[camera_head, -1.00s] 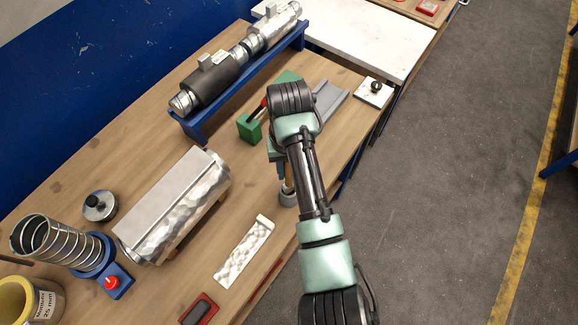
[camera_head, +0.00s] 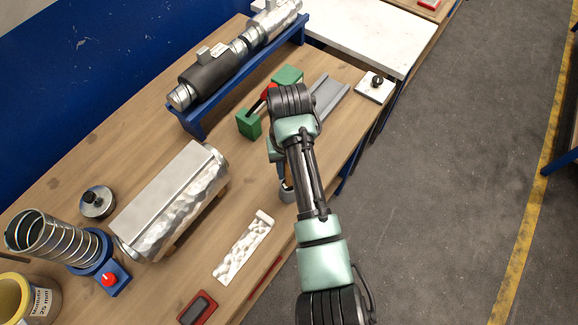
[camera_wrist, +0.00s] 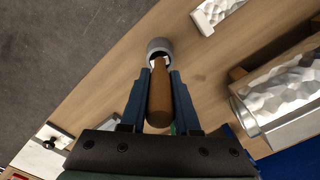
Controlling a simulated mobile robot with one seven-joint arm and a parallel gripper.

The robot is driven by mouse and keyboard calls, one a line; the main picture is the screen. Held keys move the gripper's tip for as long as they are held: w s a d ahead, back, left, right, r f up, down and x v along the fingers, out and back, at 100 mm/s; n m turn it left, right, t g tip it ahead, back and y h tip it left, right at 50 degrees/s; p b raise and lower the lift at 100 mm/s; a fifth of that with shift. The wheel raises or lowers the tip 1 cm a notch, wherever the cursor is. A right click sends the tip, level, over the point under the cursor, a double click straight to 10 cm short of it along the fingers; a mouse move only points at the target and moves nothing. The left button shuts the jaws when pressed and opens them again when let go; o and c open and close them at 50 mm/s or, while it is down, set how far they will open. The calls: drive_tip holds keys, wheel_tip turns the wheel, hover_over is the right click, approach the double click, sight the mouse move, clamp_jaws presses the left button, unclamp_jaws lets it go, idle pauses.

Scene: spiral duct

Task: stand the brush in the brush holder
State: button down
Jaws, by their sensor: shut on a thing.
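The brush (camera_wrist: 160,101) has a brown wooden handle, seen in the wrist view between the two blue fingers of my gripper (camera_wrist: 160,78). My gripper is shut on this handle. The brush holder (camera_wrist: 158,45) is a small grey round cup just beyond the fingertips. The far end of the brush lies at the cup's mouth, with a pale part showing there; I cannot tell how deep it sits. In the head view the holder (camera_head: 287,195) stands near the table's front edge, partly hidden by my arm, which also hides most of the gripper and brush.
A dented silver duct (camera_head: 172,200) lies left of the holder on the wooden table. A crinkled silver strip (camera_head: 244,247) lies nearer the front. A green block (camera_head: 249,124) and a grey channel (camera_head: 328,97) lie behind my wrist. Bare wood surrounds the holder's left side.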

drive_tip(key=shift+f, duration=0.35)
drive_tip(key=c, duration=0.6)
unclamp_jaws()
drive_tip(key=shift+o, duration=0.2)
drive_tip(key=shift+r, duration=0.1)
wheel_tip(320, 180, up, 12)
drive_tip(key=p, duration=0.3)
drive_tip(key=shift+f, duration=0.25)
drive_tip(key=shift+r+p, duration=0.65)
drive_tip(key=shift+r, duration=0.05)
